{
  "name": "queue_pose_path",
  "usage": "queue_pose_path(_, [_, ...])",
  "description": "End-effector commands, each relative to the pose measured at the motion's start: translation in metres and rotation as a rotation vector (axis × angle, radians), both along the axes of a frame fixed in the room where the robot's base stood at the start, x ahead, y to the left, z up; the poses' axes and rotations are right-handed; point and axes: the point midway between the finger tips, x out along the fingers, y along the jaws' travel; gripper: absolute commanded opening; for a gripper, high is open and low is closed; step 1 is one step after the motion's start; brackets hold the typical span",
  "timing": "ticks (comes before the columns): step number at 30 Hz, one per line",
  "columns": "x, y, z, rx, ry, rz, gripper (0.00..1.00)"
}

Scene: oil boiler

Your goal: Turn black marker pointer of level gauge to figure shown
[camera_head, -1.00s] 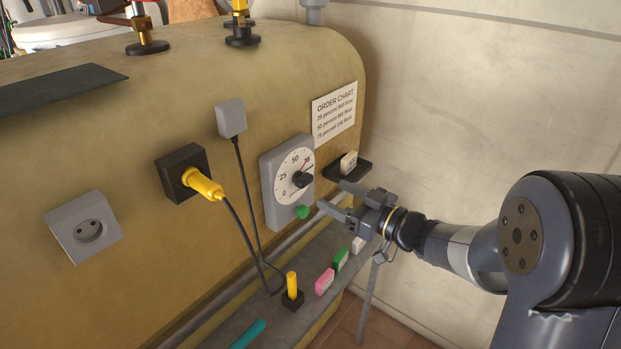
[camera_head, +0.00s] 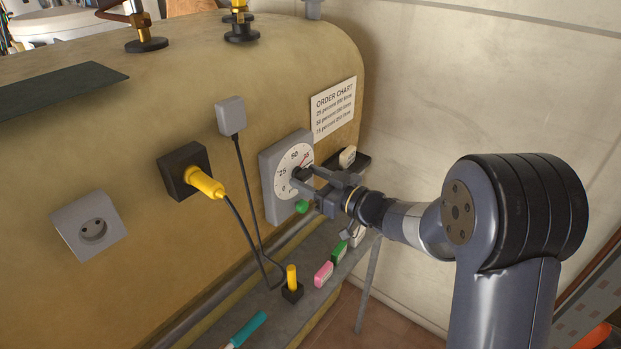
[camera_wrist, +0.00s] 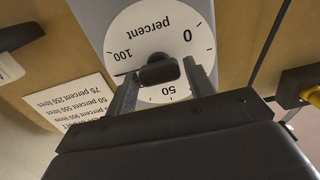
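The level gauge (camera_head: 270,190) is a grey plate on the tan tank with a round white dial marked 0 to 100 percent. A black knob sits at its centre, and a red needle points near 75. The wrist view shows the dial (camera_wrist: 160,28) upside down with the black knob (camera_wrist: 160,71). My gripper (camera_head: 299,176) is at the dial, fingers open on either side of the knob. A gap shows on the right; contact on the left is unclear.
The order chart (camera_head: 334,108) is above right of the gauge. A ledge below carries pink (camera_head: 323,273) and green (camera_head: 338,252) blocks.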

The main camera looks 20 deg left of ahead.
Motion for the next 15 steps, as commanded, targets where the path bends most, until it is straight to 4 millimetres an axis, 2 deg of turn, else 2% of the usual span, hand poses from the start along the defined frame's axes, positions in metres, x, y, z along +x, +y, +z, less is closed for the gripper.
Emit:
queue_pose_path(2, [-0.0001,-0.0002,0.0001,0.0,0.0,0.0,0.44])
queue_pose_path(11, [-0.0002,-0.0002,0.0001,0.0,0.0,0.0,0.19])
queue_pose_path(15, [-0.0002,-0.0002,-0.0004,-0.002,-0.006,0.0,0.19])
